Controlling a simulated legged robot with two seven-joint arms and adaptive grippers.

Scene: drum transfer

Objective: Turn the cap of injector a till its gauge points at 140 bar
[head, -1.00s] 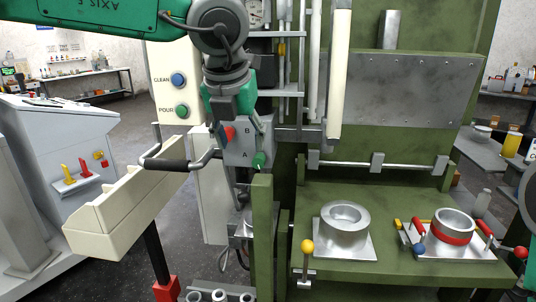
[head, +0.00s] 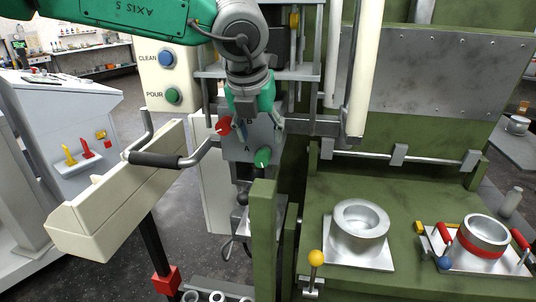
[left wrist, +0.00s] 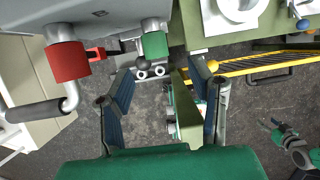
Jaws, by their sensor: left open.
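The green cap of injector A (head: 262,157) sits on the grey block (head: 236,150), by the letter A. It also shows in the left wrist view (left wrist: 153,45). The red cap (head: 223,126) sits by the letter B, up and left of it; it also shows at the upper left of the wrist view (left wrist: 68,61). My left gripper (head: 258,128) is in front of the block, just above the green cap. In the wrist view its fingers (left wrist: 163,88) are spread with nothing between them, and the green cap lies beyond them. The gauge is out of view. A grey-and-green gripper-like part, likely my right gripper (left wrist: 288,142), shows small.
A cream trough (head: 120,195) with a dark handle (head: 155,159) stands left of the block. A green post (head: 262,235) rises just below the green cap. The green bench (head: 400,250) on the right carries two metal moulds. A panel has CLEAN and POUR buttons (head: 172,95).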

